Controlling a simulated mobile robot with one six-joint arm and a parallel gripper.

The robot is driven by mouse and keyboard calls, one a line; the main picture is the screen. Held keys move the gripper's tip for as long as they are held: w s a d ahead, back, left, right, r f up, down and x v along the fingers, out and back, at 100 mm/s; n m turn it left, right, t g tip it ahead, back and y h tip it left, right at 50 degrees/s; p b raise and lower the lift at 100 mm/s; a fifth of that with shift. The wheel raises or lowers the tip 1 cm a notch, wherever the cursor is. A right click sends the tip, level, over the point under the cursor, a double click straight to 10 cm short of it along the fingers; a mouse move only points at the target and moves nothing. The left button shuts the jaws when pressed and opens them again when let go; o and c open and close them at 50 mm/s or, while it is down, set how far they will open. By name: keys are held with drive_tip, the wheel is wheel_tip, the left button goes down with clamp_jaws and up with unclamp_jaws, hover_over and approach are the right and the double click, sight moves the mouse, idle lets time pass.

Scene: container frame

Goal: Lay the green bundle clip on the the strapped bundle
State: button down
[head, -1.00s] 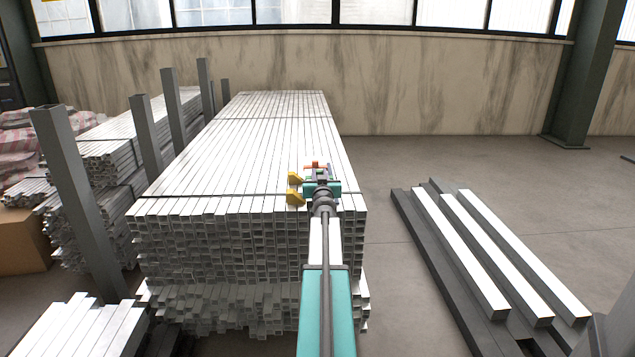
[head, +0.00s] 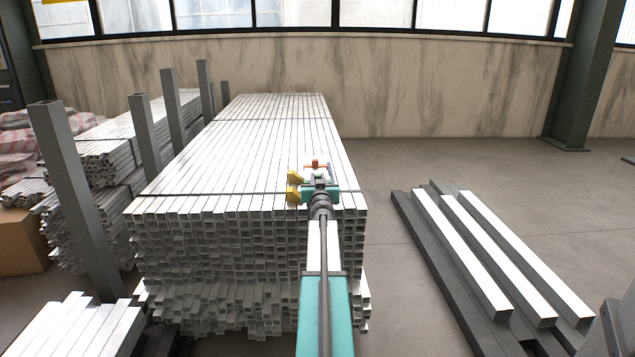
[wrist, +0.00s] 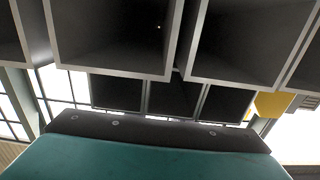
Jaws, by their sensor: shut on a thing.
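The strapped bundle (head: 235,165) is a tall stack of silvery square tubes with dark straps across its top. My gripper (head: 293,185) is low over the near right part of its top, by the near strap. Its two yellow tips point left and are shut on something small. I cannot make out the green bundle clip clearly there; my teal wrist and the fingers hide most of that spot. In the wrist view, open tube ends (wrist: 110,40) fill the top, with my teal housing below and a yellow piece at the right.
A small orange piece (head: 316,165) shows just beyond my wrist; I cannot tell what it belongs to. Grey posts (head: 62,165) stand left of the bundle, with more tube stacks behind them. Loose bars (head: 480,250) lie on the floor at the right. Bare floor lies between.

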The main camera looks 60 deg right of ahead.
drive_tip(key=shift+f, duration=0.2)
drive_tip(key=c, duration=1.5)
unclamp_jaws()
drive_tip(key=shift+c, duration=0.2)
drive_tip(key=shift+v, duration=1)
drive_tip(key=shift+f+b+v, duration=0.15)
drive_tip(key=shift+b+v, duration=0.2)
drive_tip(key=shift+v, duration=0.6)
drive_tip(key=shift+f+b+v, duration=0.2)
drive_tip(key=shift+b+v, duration=0.15)
drive_tip(key=shift+v, duration=0.6)
drive_tip(key=v, duration=0.8)
drive_tip(key=shift+r, duration=0.1)
